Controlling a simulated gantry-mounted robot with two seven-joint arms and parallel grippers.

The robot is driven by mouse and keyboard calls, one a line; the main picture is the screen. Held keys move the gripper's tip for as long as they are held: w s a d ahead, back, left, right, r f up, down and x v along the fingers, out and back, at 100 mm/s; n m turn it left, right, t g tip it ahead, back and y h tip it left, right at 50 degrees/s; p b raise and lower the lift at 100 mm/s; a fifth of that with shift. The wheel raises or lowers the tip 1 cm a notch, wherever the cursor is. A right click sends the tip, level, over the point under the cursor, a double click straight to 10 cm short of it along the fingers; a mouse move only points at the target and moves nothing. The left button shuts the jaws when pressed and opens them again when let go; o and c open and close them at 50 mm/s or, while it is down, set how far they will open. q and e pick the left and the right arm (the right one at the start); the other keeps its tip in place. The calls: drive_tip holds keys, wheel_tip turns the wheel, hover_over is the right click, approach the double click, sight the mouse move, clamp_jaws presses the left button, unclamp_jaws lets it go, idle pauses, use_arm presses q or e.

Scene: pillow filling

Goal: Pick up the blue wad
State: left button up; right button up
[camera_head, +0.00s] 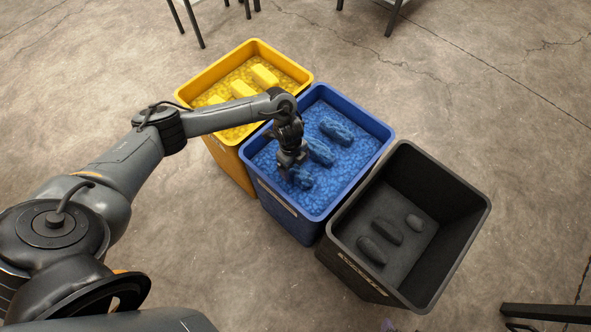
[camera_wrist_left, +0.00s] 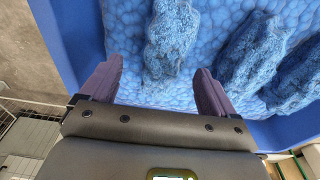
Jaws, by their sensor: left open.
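Three lumpy blue wads lie in a row on the blue filling inside the blue bin (camera_head: 383,151): a far one (camera_head: 337,130), a middle one (camera_head: 320,152) and a near one (camera_head: 302,179). My left gripper (camera_head: 290,167) is at the near wad and partly hides it. In the left wrist view my left gripper (camera_wrist_left: 160,72) is open and empty. The near wad (camera_wrist_left: 170,38) lies ahead, between the lines of the two fingers. The other two wads (camera_wrist_left: 250,55) (camera_wrist_left: 297,78) lie to the right, outside the fingers. Whether the fingers touch the filling is unclear.
A yellow bin (camera_head: 187,92) with yellow wads stands left of the blue bin. A black bin (camera_head: 462,240) with three dark wads stands to its right. The bin walls rise around my gripper. A small purple tip at the head view's bottom edge is unclear.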

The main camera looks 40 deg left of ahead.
sight(299, 175)
use_arm(q)
drive_tip(key=shift+f+b, duration=0.4)
drive_tip(key=shift+f, duration=0.25)
drive_tip(key=shift+w+d+f+b, duration=0.15)
drive_tip(key=shift+f+b, duration=0.8)
drive_tip(key=shift+f, duration=1)
drive_tip(key=shift+c, duration=1.2)
drive_tip(key=c, duration=0.9)
drive_tip(key=shift+r, duration=0.1)
drive_tip(key=shift+r, duration=0.1)
